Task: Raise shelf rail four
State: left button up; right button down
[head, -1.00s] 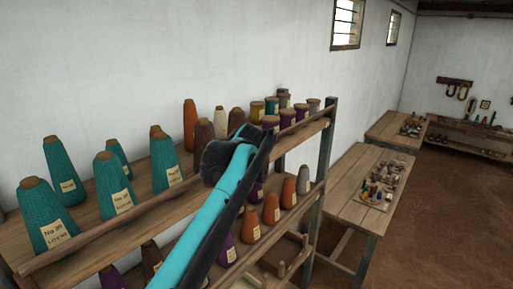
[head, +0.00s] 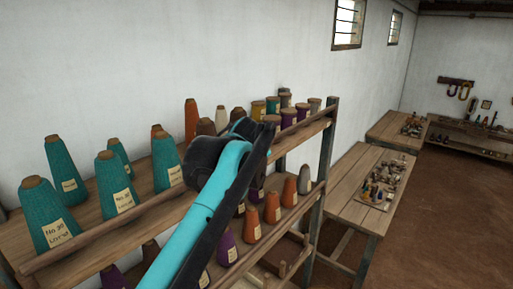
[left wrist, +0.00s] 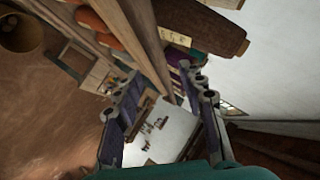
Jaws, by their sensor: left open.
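The wooden shelf rail (head: 100,233) runs along the front edge of the top shelf, slanting from lower left to upper right. My left arm crosses in front of its middle in the head view and hides that stretch. My left gripper (left wrist: 160,78) shows in the left wrist view with its two fingers spread apart. A wooden rail (left wrist: 147,40) runs lengthwise through that view and lines up with the gap between the fingers. I cannot tell how far it is from them or whether it is touched. My right gripper is in neither view.
Teal cones (head: 112,186) stand behind the rail, with an orange cone (head: 191,122) and several spools (head: 288,115) farther along. A lower shelf holds orange cones (head: 272,208). A wall backs the shelves. A table (head: 345,190) stands right; the floor (head: 440,220) is clear.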

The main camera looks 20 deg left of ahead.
pick_arm(q)
jog(key=shift+v, duration=2.3)
jog(key=s+d+f+n+g+h+b, duration=0.1)
jog(key=s+f+b, duration=0.6)
jog(key=f, duration=1.8)
jog(key=s+d+f+n+g+h+b, duration=0.1)
jog(key=s+f+n+b, duration=0.3)
jog(key=f+b, duration=1.6)
jog(key=s+d+f+n+g+h+b, duration=0.1)
jog(key=s+f+b, duration=1.1)
jog(key=f, duration=1.9)
jog(key=shift+s+d+n+g+h+b, duration=0.25)
jog(key=shift+d+n+g+h+b, duration=0.05)
jog(key=shift+d+n+g+b, duration=0.7)
jog(key=shift+a, duration=0.15)
